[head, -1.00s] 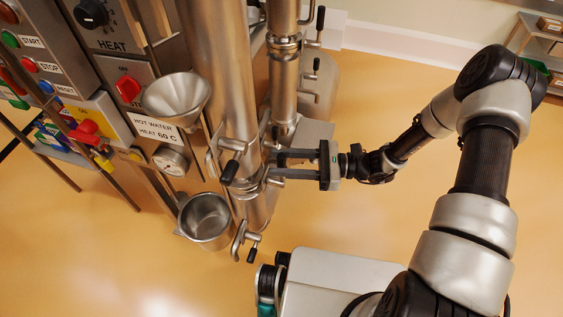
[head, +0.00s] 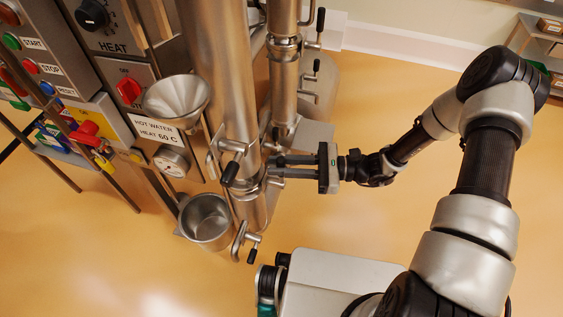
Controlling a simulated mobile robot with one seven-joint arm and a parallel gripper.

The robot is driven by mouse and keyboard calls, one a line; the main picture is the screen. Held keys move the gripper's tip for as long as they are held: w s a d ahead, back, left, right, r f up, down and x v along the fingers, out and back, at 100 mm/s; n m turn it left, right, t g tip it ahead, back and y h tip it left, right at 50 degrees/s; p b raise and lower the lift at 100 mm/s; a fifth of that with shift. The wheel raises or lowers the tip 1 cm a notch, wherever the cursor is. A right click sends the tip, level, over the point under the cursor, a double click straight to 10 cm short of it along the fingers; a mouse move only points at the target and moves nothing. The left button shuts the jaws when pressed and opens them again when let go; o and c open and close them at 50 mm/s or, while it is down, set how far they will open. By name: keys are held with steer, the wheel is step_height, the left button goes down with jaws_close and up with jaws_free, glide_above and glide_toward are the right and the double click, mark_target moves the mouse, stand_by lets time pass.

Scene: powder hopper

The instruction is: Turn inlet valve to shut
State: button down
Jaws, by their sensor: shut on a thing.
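The steel column (head: 226,75) stands left of centre, with several lever valves along the pipes. My gripper (head: 271,166) reaches in from the right at the column's lower clamp, its two grey fingers close together. It is shut on a small part at the column's right side, apparently a valve handle. The fingers hide most of that part, so its angle cannot be told. A black-handled lever (head: 229,172) sticks out at the column's front left, apart from my fingers. Another black-handled lever (head: 252,252) hangs lower at the column's foot. No label marks which valve is the inlet.
A steel funnel (head: 176,100) and a steel pot (head: 205,220) stand left of the column. The control panel (head: 110,50) with its knobs and buttons is at the far left. A second pipe (head: 284,75) with levers stands behind. The floor (head: 400,220) to the right is open.

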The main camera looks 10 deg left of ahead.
steer(key=s+f+n+t+h+p, duration=0.2)
steer(key=s+f+n+t, duration=0.2)
steer(key=s+f+n, duration=0.5)
steer(key=shift+a+f+n, duration=0.2)
steer(key=shift+f+n, duration=1.05)
steer(key=shift+n, duration=2.15)
steer(key=shift+s, duration=0.15)
steer(key=c, duration=1.6)
jaws_free()
steer(key=shift+a, duration=0.1)
steer(key=shift+r, duration=0.1)
